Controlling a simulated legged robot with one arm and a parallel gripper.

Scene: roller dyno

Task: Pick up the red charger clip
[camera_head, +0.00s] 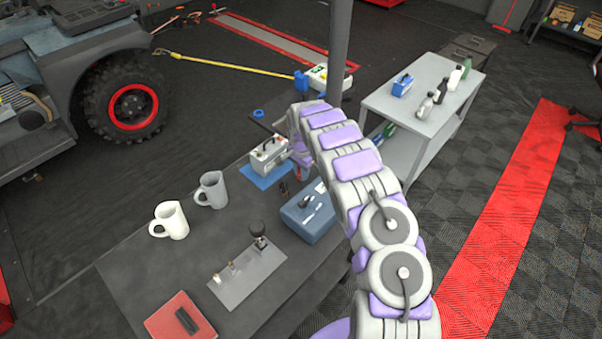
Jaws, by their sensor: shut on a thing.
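My arm reaches from the lower right over the dark workbench, and my gripper (300,168) is at its far end, low over the bench. It is shut on the red charger clip (303,177), of which only a small red part shows below the jaws. The arm hides most of the jaws and the grip. A grey charger box (268,157) with a handle stands on a blue mat just left of my gripper. Small dark pieces (284,189) lie on the bench just below and left of it.
A blue-grey box (307,222) stands close below my gripper. Two mugs, a pale one (169,221) and a grey one (211,190), stand to the left. A grey post (339,60) rises behind my arm. A cart (425,88) with bottles is at right.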

